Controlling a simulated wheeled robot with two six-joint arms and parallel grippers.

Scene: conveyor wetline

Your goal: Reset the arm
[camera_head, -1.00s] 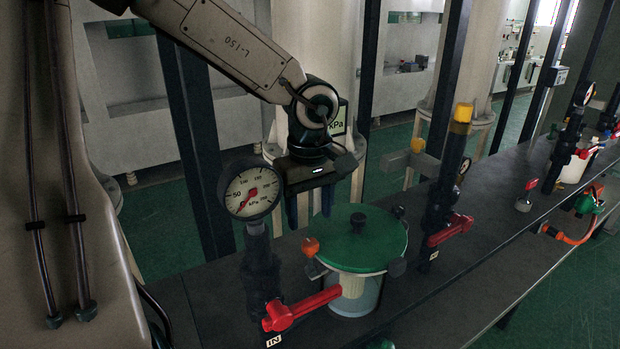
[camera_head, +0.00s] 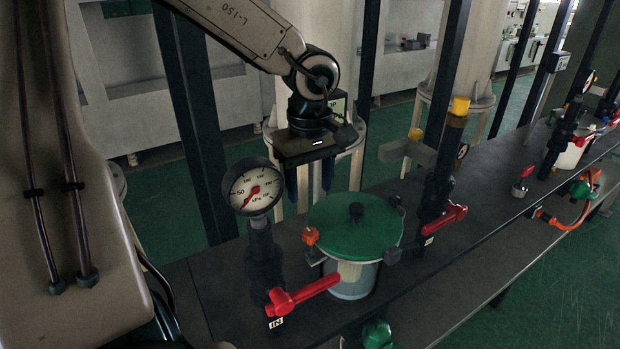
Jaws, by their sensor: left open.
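My left arm comes in from the upper left. Its gripper (camera_head: 310,190) points down behind the green-lidded pot (camera_head: 354,226), with the two dark blue fingers apart and nothing seen between them. The lower fingertips are partly hidden by the lid. I cannot tell whether the fingers touch anything. The pot stands on the dark bench (camera_head: 225,290), its lid on, with a black knob on top and clamps at the rim. My right gripper is not in view.
A pressure gauge (camera_head: 252,188) on a black pipe stands left of the pot. Red-handled valves (camera_head: 300,293) sit at its front left and at its right (camera_head: 443,219). A yellow-capped post (camera_head: 459,107) rises behind. Dark uprights (camera_head: 200,130) stand behind the bench.

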